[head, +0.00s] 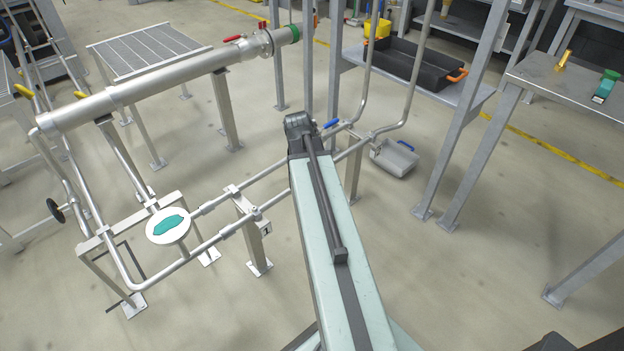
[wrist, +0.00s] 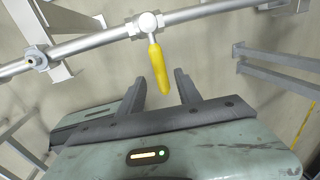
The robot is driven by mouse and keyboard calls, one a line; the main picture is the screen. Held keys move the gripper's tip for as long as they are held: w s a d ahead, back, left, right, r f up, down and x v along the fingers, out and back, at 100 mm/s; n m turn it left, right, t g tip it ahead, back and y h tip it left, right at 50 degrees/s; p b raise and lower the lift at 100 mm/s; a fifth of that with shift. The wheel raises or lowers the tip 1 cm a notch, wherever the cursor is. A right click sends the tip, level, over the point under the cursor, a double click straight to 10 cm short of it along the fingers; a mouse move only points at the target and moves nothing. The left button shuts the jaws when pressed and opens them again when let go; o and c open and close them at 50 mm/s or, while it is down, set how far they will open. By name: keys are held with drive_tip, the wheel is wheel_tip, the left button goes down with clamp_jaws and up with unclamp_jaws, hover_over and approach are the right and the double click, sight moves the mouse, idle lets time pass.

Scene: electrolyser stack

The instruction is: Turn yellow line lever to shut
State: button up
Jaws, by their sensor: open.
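A yellow lever (wrist: 158,68) sits on a round silver valve body (wrist: 147,24) on a grey pipe in the wrist view. It stands out crosswise to the pipe, its free end pointing towards me. My gripper (wrist: 160,77) is open, one dark finger on each side of the lever's free end. I see gaps on both sides, so the fingers look apart from it. In the head view my arm covers the middle of the pipework, and neither my gripper nor this lever can be made out there.
The head view shows a blue lever (head: 330,123) beside my arm, a red lever (head: 233,38) on the large pipe (head: 150,88), and a round plate with a teal patch (head: 158,227) on the lower pipes. A grey bin (head: 396,158) lies on the floor. Floor at lower left is clear.

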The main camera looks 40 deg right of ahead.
wheel_tip(320, 180, up, 6)
drive_tip(key=a+p, duration=0.1)
drive_tip(key=p, duration=0.3)
drive_tip(key=shift+a+p, duration=0.15)
drive_tip(key=shift+p, duration=0.2)
drive_tip(key=shift+f, duration=0.1)
